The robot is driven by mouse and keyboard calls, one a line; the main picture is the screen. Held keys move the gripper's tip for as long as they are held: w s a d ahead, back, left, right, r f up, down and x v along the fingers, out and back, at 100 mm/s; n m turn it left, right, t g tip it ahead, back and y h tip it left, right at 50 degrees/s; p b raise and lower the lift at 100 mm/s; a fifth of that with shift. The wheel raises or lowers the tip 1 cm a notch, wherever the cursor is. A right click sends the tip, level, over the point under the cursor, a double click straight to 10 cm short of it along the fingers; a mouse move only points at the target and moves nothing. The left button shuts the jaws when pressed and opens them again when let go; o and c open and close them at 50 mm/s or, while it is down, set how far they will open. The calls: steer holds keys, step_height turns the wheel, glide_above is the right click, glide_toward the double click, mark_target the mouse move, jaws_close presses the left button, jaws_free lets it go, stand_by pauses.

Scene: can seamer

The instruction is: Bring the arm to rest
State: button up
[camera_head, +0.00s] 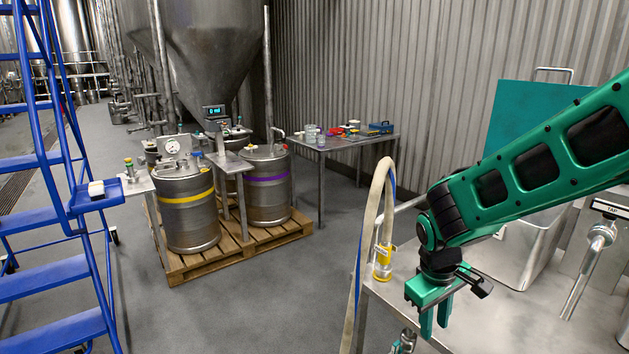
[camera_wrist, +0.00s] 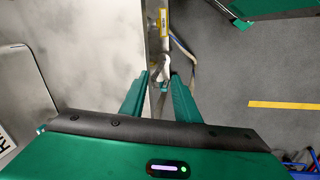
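My arm (camera_head: 545,165) is green with black panels and reaches in from the right over the steel table. My gripper (camera_head: 435,328) hangs down at the table's left front edge, its fingers pointing to the floor. In the wrist view the two green fingers of my gripper (camera_wrist: 161,80) stand apart with nothing held between them. A pale hose and a metal fitting (camera_wrist: 163,72) show beyond the gap; I cannot tell how far below the fingertips they are.
The steel table (camera_head: 490,310) carries a steel box (camera_head: 525,245) and a tap (camera_head: 590,265). A hose (camera_head: 371,220) with a yellow collar (camera_head: 382,262) stands left of my gripper. Kegs (camera_head: 188,210) stand on a pallet (camera_head: 240,247). Blue stairs (camera_head: 45,280) are far left. Open floor lies between.

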steer(key=s+d+r+m+t+y, duration=0.1)
steer(key=s+d+r+m+t, duration=0.15)
steer(key=r, duration=0.25)
steer(key=s+d+r+m+t+y, duration=0.1)
steer(key=s+r+m, duration=0.15)
steer(key=r, duration=0.35)
steer(key=s+d+f+m+g, duration=0.1)
steer(key=s+d+m+g, duration=0.1)
steer(key=s+d, duration=0.3)
steer(key=s+d+f+m+g, duration=0.1)
steer(key=s+d+m, duration=0.3)
steer(key=s, duration=0.7)
steer(key=d+g, duration=0.1)
steer(key=d, duration=0.1)
steer(key=shift+s+d+g, duration=0.3)
steer(key=shift+s+g, duration=0.05)
steer(key=shift+w+f, duration=0.3)
steer(key=shift+w, duration=0.35)
